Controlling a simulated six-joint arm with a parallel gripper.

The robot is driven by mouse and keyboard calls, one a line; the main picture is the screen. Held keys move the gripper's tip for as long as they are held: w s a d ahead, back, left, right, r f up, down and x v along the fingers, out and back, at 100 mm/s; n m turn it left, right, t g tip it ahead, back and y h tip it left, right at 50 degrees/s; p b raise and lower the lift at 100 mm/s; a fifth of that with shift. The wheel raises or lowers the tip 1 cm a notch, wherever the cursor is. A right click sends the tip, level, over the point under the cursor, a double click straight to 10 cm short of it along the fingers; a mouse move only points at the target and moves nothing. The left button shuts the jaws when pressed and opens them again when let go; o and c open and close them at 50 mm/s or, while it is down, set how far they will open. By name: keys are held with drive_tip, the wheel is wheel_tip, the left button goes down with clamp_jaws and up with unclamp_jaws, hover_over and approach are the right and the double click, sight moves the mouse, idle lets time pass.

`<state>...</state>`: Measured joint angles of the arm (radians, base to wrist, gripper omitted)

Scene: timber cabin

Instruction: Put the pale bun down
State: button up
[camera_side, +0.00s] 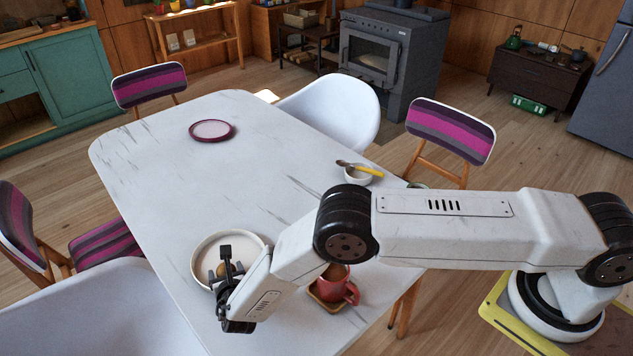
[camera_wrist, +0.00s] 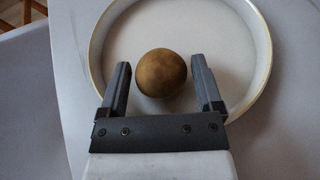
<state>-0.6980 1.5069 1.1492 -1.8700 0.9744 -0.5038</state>
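A round bun (camera_wrist: 161,73), brownish rather than pale here, sits in a white round dish with a raised rim (camera_wrist: 262,45). In the side view the dish (camera_side: 203,250) is at the near end of the table, with the bun (camera_side: 221,270) partly hidden behind my gripper. My gripper (camera_side: 226,272) is over the dish. In the wrist view its two fingers (camera_wrist: 161,70) are apart, one on each side of the bun, with a narrow gap showing at both sides. The bun seems to rest on the dish floor; its underside is hidden.
A red mug (camera_side: 336,288) stands on a wooden coaster right of the dish, close under my arm. A small bowl with a yellow-handled utensil (camera_side: 359,172) is at the right edge. A purple-rimmed plate (camera_side: 212,130) lies far back. The table's middle (camera_side: 240,180) is clear.

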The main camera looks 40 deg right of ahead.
drive_tip(key=shift+o, duration=0.5)
drive_tip(key=shift+r, duration=0.15)
drive_tip(key=shift+s+r, duration=0.1)
drive_tip(key=v, duration=1.1)
drive_tip(key=shift+s+a, duration=0.15)
drive_tip(key=shift+s, duration=0.2)
